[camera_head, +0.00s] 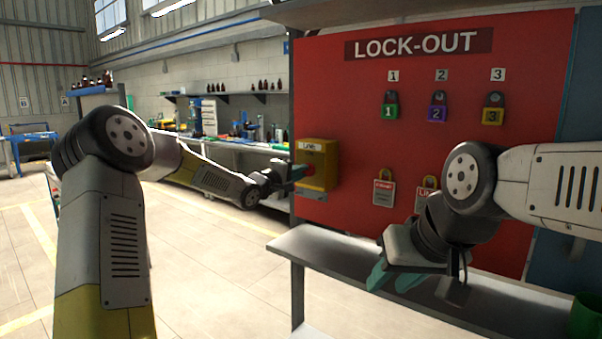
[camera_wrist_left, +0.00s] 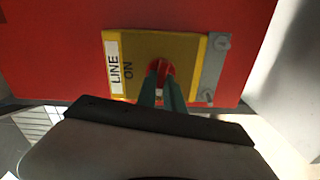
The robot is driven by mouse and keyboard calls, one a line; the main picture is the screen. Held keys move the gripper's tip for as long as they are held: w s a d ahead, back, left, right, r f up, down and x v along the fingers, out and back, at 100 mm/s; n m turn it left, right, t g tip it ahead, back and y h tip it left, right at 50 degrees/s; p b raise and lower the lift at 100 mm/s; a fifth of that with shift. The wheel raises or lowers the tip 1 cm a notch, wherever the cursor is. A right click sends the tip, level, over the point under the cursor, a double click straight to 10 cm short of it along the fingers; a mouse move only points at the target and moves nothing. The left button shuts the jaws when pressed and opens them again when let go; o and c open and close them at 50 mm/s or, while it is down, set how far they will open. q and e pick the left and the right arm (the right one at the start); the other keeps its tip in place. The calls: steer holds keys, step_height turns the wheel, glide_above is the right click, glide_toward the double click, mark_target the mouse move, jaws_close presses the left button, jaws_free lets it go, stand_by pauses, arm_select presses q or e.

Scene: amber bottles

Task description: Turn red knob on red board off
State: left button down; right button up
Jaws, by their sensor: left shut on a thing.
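The red board (camera_head: 450,130) headed "LOCK-OUT" stands upright ahead. A yellow switch box (camera_head: 316,166) is mounted at its left edge. In the left wrist view the box (camera_wrist_left: 193,52) carries a white "LINE" label and the word "ON". The red knob (camera_wrist_left: 159,68) sits at the middle of the box face, partly hidden by my fingers. My left gripper (camera_wrist_left: 161,92) is at the box with its green fingers shut on the knob; it also shows in the head view (camera_head: 297,173). My right gripper (camera_head: 394,277) is low in front of the board, its green fingers spread apart and empty.
Green, purple and yellow padlocks (camera_head: 437,107) hang under numbers on the board, with tagged locks (camera_head: 384,188) below. A grey shelf (camera_head: 340,256) runs under the board, with a green mug (camera_head: 584,318) at right. The floor at left is open.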

arm_select(q)
steer(key=shift+a+f+n, duration=0.1)
steer(key=shift+n, duration=0.9)
steer(key=c, duration=1.5)
jaws_free()
steer(key=shift+o, duration=0.2)
steer(key=v, duration=0.7)
steer(key=shift+s+a, duration=0.2)
steer(key=shift+s, duration=0.15)
